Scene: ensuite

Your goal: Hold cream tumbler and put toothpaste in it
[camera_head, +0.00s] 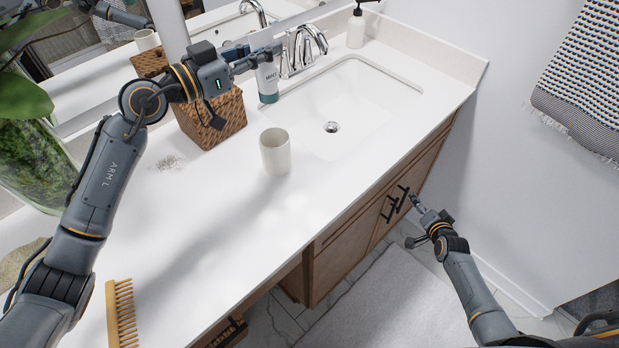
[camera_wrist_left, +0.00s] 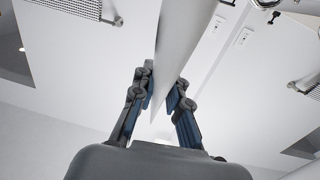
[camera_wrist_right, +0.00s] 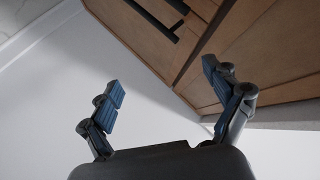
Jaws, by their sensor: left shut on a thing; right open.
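The cream tumbler (camera_head: 275,152) stands upright on the white counter, left of the sink. The toothpaste (camera_head: 267,82) is a white tube with a teal cap, cap down, beside the woven basket. My left gripper (camera_head: 254,62) is shut on the tube near its upper part. In the left wrist view the white tube (camera_wrist_left: 182,50) runs between the fingers. I cannot tell whether the cap touches the counter. My right gripper (camera_head: 419,205) is open and empty, off the counter's front by the cabinet handles. In the right wrist view its fingers (camera_wrist_right: 162,102) are wide apart.
The woven basket (camera_head: 226,118) stands behind the tumbler, close to my left gripper. The sink (camera_head: 345,100) and chrome faucet (camera_head: 302,50) are to the right. A soap bottle (camera_head: 356,28) stands at the back. A wooden comb (camera_head: 122,312) lies at front left. The counter around the tumbler is clear.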

